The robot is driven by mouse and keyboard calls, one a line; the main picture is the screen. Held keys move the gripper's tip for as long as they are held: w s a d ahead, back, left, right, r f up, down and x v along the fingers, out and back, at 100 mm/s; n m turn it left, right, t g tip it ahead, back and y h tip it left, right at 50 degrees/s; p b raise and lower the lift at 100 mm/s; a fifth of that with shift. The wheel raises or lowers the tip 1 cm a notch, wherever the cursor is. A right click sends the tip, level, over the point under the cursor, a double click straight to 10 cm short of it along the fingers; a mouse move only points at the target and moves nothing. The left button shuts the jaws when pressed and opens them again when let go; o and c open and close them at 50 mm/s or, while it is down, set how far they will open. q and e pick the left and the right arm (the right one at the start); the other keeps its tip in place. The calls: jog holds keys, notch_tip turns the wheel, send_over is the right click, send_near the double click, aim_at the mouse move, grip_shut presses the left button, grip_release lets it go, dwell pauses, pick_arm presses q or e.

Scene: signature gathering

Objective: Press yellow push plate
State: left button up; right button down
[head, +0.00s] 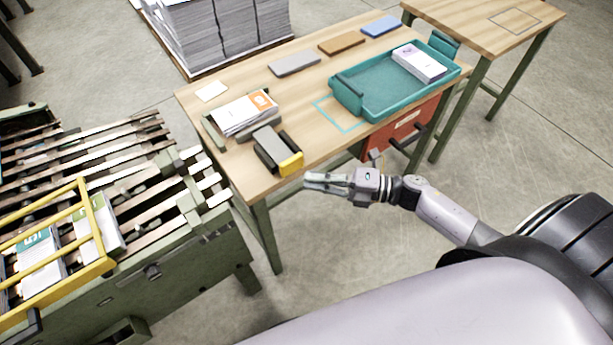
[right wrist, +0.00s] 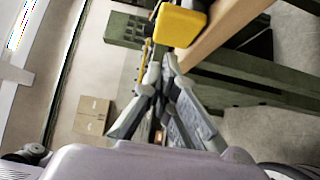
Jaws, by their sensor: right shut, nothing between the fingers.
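The yellow push plate (head: 291,163) is on the near end of a small grey and green device (head: 270,147) at the front edge of the wooden table. It also shows large in the right wrist view (right wrist: 180,22), just beyond the fingertips. My right gripper (head: 308,182) is shut and empty. It points left in the head view, just in front of the table edge and slightly right of and below the plate. In the right wrist view its fingertips (right wrist: 162,66) sit close below the plate; whether they touch it I cannot tell. My left gripper is not in view.
On the table (head: 240,172) are a holder with printed sheets (head: 243,114), a teal tray (head: 388,104) with a white-purple stack, and several flat blocks. A red drawer (head: 410,128) hangs below. A slatted conveyor (head: 90,150) with a yellow frame (head: 105,262) stands left.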

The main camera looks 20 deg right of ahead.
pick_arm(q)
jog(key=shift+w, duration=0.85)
pick_arm(e)
jog(key=v, duration=0.7)
jog(key=shift+d+f, duration=0.2)
jog(key=shift+d, duration=0.15)
